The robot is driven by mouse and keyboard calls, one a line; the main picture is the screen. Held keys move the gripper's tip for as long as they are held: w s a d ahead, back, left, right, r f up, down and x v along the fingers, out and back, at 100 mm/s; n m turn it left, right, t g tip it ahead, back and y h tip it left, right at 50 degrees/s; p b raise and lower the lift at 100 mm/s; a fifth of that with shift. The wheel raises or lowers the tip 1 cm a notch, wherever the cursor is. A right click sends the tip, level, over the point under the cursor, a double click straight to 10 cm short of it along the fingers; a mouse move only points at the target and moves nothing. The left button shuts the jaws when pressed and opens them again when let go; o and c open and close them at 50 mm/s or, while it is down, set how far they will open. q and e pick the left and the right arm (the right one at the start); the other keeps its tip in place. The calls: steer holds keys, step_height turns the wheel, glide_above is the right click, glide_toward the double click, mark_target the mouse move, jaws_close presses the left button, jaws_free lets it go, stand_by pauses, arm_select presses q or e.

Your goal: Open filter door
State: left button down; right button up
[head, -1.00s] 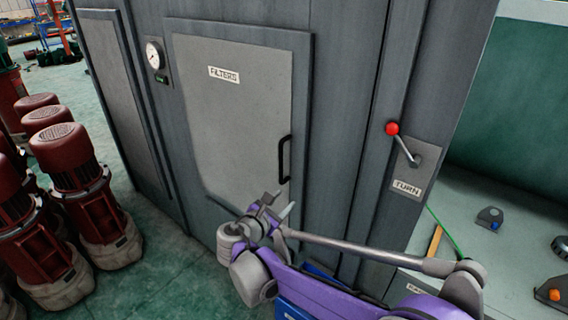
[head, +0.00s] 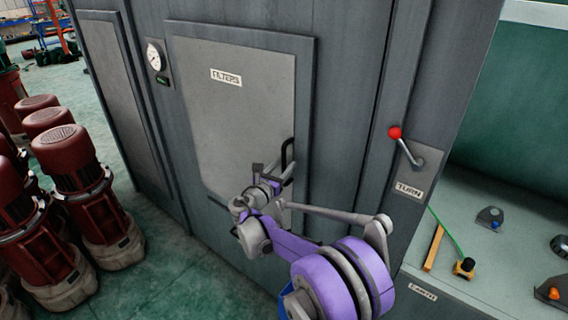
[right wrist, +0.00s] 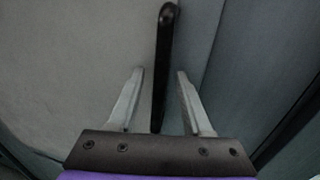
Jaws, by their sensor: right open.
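The filter door (head: 236,120) is a grey panel with a FILTERS label, set in the dark grey cabinet, and it looks shut. Its black handle (head: 288,152) is a vertical bar at the door's right edge; its lower part is hidden behind my right gripper (head: 272,176) in the head view. In the right wrist view, the handle (right wrist: 161,70) stands upright between the two fingers of my right gripper (right wrist: 160,78). The fingers are open, one on each side, with gaps visible on both sides. My left gripper is not in view.
A red-knobbed lever (head: 404,146) above a TURN label is on the cabinet, right of the door. Several red motors (head: 80,185) stand on the floor at left. A bench (head: 470,235) with small parts is at right. A gauge (head: 154,57) is left of the door.

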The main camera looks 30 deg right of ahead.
steer(key=shift+w+d, duration=0.15)
steer(key=shift+d, duration=0.1)
jaws_close()
stand_by(1.4)
